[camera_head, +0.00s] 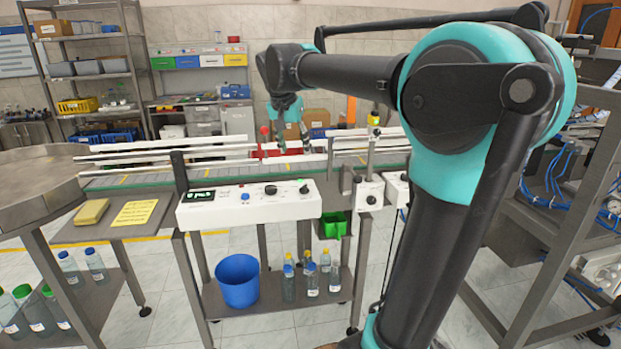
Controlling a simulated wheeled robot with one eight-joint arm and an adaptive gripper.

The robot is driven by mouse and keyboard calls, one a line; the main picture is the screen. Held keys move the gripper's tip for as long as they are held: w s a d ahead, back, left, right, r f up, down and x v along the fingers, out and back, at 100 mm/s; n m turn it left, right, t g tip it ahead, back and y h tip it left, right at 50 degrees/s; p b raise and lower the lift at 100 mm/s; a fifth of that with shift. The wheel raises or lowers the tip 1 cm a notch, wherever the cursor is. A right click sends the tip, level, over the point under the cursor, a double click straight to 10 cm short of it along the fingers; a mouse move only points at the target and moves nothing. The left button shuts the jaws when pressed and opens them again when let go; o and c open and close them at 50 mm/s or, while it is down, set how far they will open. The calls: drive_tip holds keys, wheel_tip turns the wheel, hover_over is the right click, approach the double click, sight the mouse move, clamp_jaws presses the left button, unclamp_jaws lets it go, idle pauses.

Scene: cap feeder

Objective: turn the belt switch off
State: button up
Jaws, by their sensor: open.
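A white control panel (225,212) stands in front of the conveyor belt (130,181). It carries a lit green display (199,196), a blue button (245,197), a black knob (270,190) and another dark control (303,189) at its right. Labels are too small to read, so I cannot tell which control is the belt switch or how it is set. My gripper (293,149) is open and points down over the belt line, behind and above the panel's right part. It is apart from the panel controls.
A small white box (369,194) with a dark knob sits right of the panel. A red part (265,154) and rails lie near my gripper. A blue bucket (238,280) and several bottles stand on the lower shelf. A round metal table (35,185) is at left.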

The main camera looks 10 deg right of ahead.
sight(305, 186)
drive_tip(key=x, duration=1.7)
drive_tip(key=shift+w+d, duration=0.1)
drive_tip(key=shift+w, duration=0.1)
drive_tip(key=shift+c, duration=0.3)
drive_tip(key=c, duration=1.1)
drive_tip(key=n, duration=0.2)
drive_tip(key=n+y, duration=0.2)
drive_tip(key=n, duration=0.1)
drive_tip(key=shift+d+n+t, duration=0.3)
drive_tip(key=shift+t, duration=0.1)
drive_tip(key=n+y, duration=0.1)
drive_tip(key=n, duration=0.2)
drive_tip(key=n+y, duration=0.1)
drive_tip(key=n, duration=0.2)
drive_tip(key=shift+d+g, duration=0.2)
drive_tip(key=shift+g, duration=0.1)
drive_tip(key=shift+n+y, duration=0.3)
